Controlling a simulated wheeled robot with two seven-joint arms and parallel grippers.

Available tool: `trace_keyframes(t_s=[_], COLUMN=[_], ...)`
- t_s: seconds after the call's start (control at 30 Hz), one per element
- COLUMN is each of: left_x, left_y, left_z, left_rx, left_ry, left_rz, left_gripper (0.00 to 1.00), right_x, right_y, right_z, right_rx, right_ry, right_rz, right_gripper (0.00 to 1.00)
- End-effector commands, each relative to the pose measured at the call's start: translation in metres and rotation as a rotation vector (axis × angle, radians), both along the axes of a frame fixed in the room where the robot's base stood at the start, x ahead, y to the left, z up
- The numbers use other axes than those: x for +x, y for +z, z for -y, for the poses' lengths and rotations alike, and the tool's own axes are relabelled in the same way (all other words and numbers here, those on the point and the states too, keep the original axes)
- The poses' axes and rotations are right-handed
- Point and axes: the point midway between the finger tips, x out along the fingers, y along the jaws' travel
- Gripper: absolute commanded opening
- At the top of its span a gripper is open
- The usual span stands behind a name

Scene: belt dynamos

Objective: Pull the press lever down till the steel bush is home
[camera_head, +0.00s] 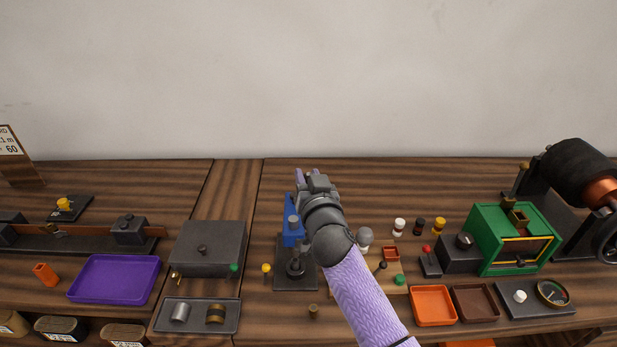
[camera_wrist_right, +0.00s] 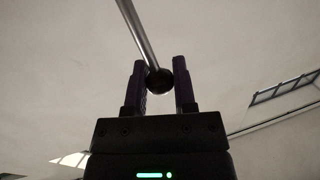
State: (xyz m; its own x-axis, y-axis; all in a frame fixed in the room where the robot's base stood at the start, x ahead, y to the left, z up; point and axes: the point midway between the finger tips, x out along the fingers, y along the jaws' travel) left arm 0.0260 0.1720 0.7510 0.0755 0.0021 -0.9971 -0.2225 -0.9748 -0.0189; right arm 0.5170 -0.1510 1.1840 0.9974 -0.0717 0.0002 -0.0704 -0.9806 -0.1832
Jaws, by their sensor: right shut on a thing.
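The blue press (camera_head: 293,238) stands on a dark base plate (camera_head: 283,284) in the middle of the table. In the head view my right gripper (camera_head: 308,178) is at the top of the press, and my arm hides part of it. In the wrist view the dark round knob (camera_wrist_right: 159,82) of the press lever (camera_wrist_right: 134,28) sits between the two fingers of my right gripper (camera_wrist_right: 160,68), which is shut on it. A dark round part (camera_head: 295,268) shows low in the press; whether a steel bush is in there I cannot tell. My left gripper is out of view.
A grey tray (camera_head: 231,329) at front left holds a silver cylinder (camera_head: 180,313) and a brass one (camera_head: 215,314). A dark box (camera_head: 208,250) stands left of the press. Right of my arm are small knobs, orange (camera_head: 433,305) and brown trays, and a green housing (camera_head: 492,240).

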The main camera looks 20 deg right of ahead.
Motion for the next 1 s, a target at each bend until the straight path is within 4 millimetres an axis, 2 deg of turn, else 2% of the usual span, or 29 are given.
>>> trace_keyframes(t_s=[1.0], left_x=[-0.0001], left_y=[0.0], left_z=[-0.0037], left_rx=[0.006], left_ry=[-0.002], left_rz=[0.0], left_gripper=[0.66], right_x=[-0.0001], right_y=[-0.0006], right_z=[0.0001], right_rx=[0.0], right_ry=[-0.001], right_rz=[-0.002], right_gripper=[0.0])
